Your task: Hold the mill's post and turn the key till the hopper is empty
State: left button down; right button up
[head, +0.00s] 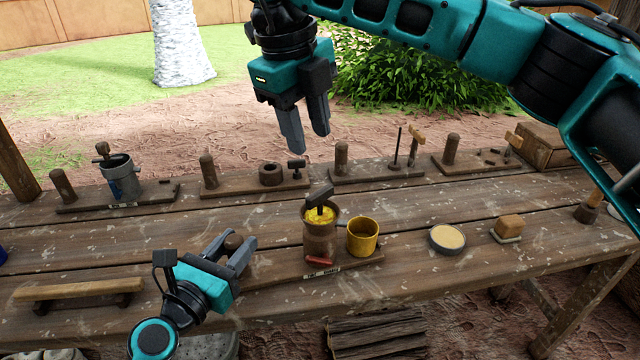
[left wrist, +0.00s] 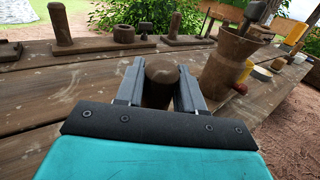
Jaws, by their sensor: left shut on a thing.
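The mill (head: 320,240) is a brown upright cylinder on a wooden board, its hopper showing yellow contents (head: 318,214). The dark key (head: 319,196) stands up from the hopper with a crosspiece on top. The mill's short rounded brown post (left wrist: 160,84) stands to the left of the mill, partly hidden by the fingers in the head view. My left gripper (head: 236,247) is shut on the post, one finger on each side. My right gripper (head: 308,140) is in the air above and behind the mill, fingers apart and empty, touching nothing.
A yellow cup (head: 362,237) stands right of the mill. A round pale-topped dish (head: 446,238) and a small block (head: 509,227) lie further right. Several boards with posts line the back, one with a grey pot (head: 119,178). A wooden bar (head: 78,289) lies front left.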

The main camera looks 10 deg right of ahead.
aim_at(320, 190)
jog(key=f+n, duration=0.3)
jog(key=n, duration=0.3)
jog(key=w+d+f+n+y, duration=0.1)
jog(key=f+n, duration=0.3)
jog(key=n, duration=0.2)
jog(key=d+f+n+g+y, duration=0.1)
jog(key=f+n, duration=0.3)
jog(key=n, duration=0.2)
jog(key=shift+w+f, duration=0.2)
jog(key=shift+w, duration=0.05)
grip_shut()
dwell(0.3)
